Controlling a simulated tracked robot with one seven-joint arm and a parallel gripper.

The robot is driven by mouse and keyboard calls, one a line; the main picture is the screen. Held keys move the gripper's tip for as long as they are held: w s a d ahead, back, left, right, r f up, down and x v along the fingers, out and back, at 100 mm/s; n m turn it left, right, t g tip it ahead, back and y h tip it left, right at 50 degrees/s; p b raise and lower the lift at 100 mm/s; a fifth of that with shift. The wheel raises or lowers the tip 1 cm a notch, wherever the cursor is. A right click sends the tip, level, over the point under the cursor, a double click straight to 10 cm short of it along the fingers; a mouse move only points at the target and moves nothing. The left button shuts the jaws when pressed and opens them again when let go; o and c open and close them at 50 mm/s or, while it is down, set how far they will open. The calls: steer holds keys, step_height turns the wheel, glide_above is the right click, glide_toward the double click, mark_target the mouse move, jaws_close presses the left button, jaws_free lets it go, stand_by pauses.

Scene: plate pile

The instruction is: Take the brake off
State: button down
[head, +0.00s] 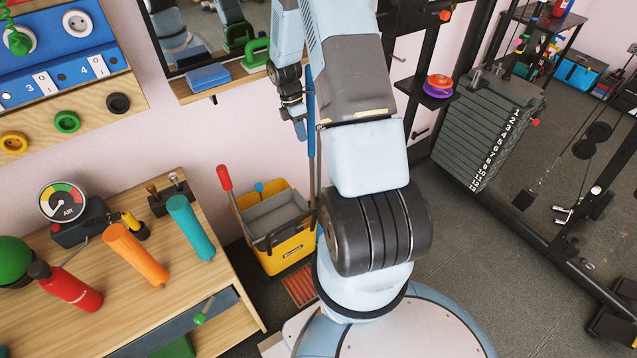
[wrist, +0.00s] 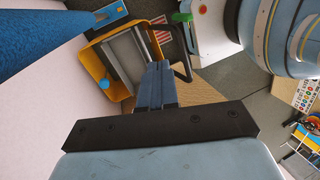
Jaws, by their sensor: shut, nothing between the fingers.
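A yellow mop bucket (head: 285,262) with a grey wringer (head: 272,215) stands on the floor between the wooden bench and my base. A lever with a red grip (head: 223,178) rises at its left side. I cannot make out which part is a brake; the bucket's underside is hidden. My gripper (head: 300,134) hangs by the wall, high above the bucket and apart from it. In the wrist view my gripper (wrist: 157,68) is shut and empty, its fingers overlapping the view of the bucket (wrist: 92,68).
A blue pole (head: 311,120) stands close to my gripper. The wooden bench (head: 215,262) holds a gauge (head: 63,202), a red cylinder (head: 75,290) and orange and teal cylinders. A red striped patch (head: 300,286) lies before the bucket. A weight stack (head: 480,125) is at right. Grey floor is open between.

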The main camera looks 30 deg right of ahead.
step_height(320, 180, down, 7)
steer(key=s+d+n, duration=0.1)
steer(key=shift+f+n+g, duration=0.2)
steer(key=shift+n+g, duration=0.2)
steer(key=shift+s+f, duration=0.1)
steer(key=s+f, duration=0.7)
steer(key=f, duration=0.2)
steer(key=shift+s, duration=0.35)
steer(key=shift+d, duration=0.15)
